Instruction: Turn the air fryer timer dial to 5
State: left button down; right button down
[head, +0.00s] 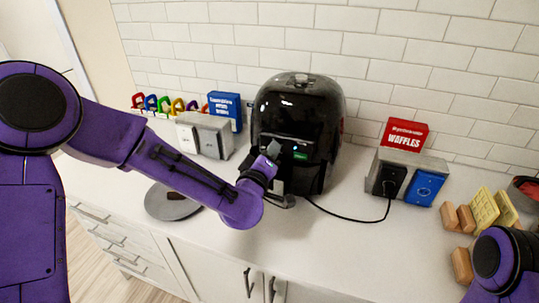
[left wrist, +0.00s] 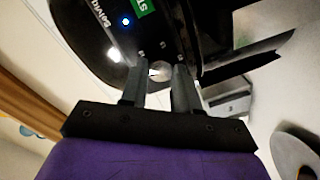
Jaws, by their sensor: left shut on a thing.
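The black air fryer (head: 298,105) stands on the counter against the tiled wall; its glossy front also fills the top of the left wrist view (left wrist: 95,40). It shows a lit blue dot and a green display. The round silver timer dial (left wrist: 160,70) sits between the fingertips of my left gripper (left wrist: 158,80) in the left wrist view. The left gripper is shut on the dial. In the head view my left gripper (head: 273,152) is against the fryer's front and hides the dial. The dial's setting cannot be read. My right gripper is out of view.
A grey two-slot holder (head: 205,135) and a blue box (head: 224,108) stand left of the fryer. A grey holder (head: 410,160) with a red waffles box (head: 403,134) stands right. A black cord (head: 340,217) crosses the counter. A grey disc (head: 172,203) lies left.

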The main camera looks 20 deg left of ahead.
pick_arm(q)
jog(key=c, duration=0.8)
grip_release()
jog(key=shift+s, duration=0.1)
jog(key=s+p, duration=0.2)
jog(key=s, duration=0.1)
jog(key=s+p, duration=0.3)
jog(key=s, duration=0.1)
jog(key=s+p, duration=0.2)
jog(key=s, duration=0.1)
jog(key=shift+s+r+p, duration=0.25)
jog(key=shift+r+p, duration=0.05)
jog(key=shift+p, duration=0.1)
jog(key=shift+w, duration=0.1)
